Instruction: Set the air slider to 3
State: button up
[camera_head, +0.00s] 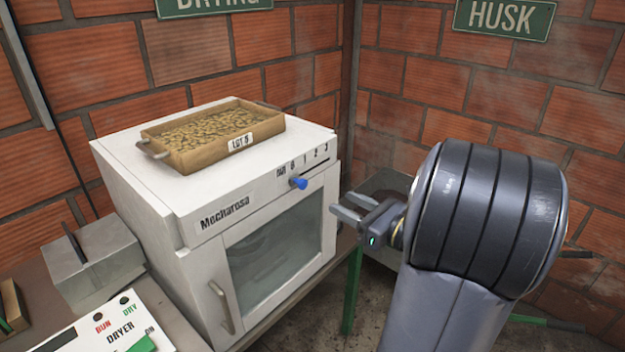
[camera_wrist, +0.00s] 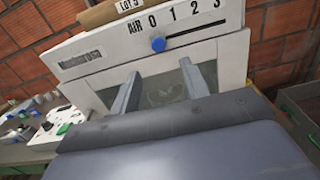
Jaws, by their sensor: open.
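The air slider is a blue knob (camera_head: 298,183) at the left end of a dark slot on the upper front of the white Mecharosa dryer (camera_head: 163,198). The printed scale above it reads AIR 0 1 2 3 from left to right. In the wrist view the blue knob (camera_wrist: 158,44) sits under the 0, and the empty slot runs right toward the 3. My gripper (camera_head: 345,208) is open and empty, in front of the dryer and right of the knob in the head view. In the wrist view its two fingers (camera_wrist: 160,72) point at the dryer front, below the knob and apart from it.
A tray of beans (camera_head: 215,130) labelled LOT 5 sits on top of the dryer. A door handle (camera_head: 222,308) stands out from the front. A grey box (camera_head: 95,262) and a dryer switch panel (camera_head: 105,330) are at left. Brick walls stand behind.

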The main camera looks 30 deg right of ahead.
aim_at(305, 184)
jog(key=p+x, duration=0.1)
jog(key=x, duration=0.9)
jog(key=shift+w+a+p, duration=0.2)
jog(key=shift+a+p, duration=0.05)
jog(key=shift+p, duration=0.05)
jog(key=shift+c, duration=0.4)
grip_shut()
